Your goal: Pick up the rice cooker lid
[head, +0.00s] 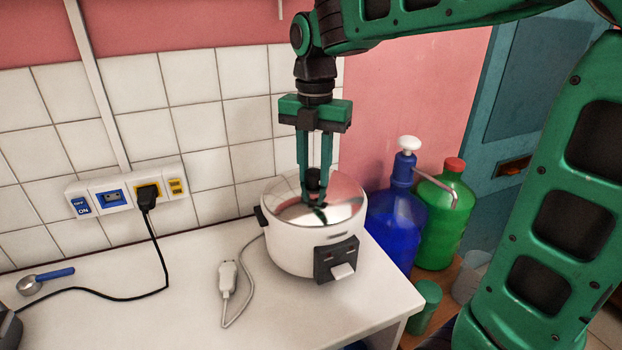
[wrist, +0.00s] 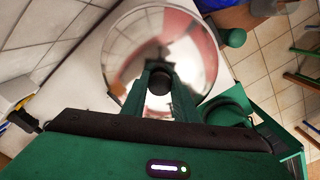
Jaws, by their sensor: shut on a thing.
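The rice cooker (head: 305,250) is white with a dark front panel and stands near the right end of the white counter. Its shiny lid (head: 345,210) lies on top and fills the upper middle of the wrist view (wrist: 190,50). The lid has a small black knob (head: 313,180), also seen in the wrist view (wrist: 159,82). My gripper (head: 314,172) points straight down over the lid, its two green fingers shut on the knob. In the wrist view my gripper (wrist: 159,84) has a finger on each side of the knob. The lid appears to rest on the cooker's rim.
The white counter (head: 190,300) has clear room left of the cooker. A loose white plug (head: 228,278) and its cord lie beside the cooker. A blue bottle with a pump (head: 395,225) and a green bottle (head: 443,215) stand close on the right. A tiled wall (head: 195,75) is behind.

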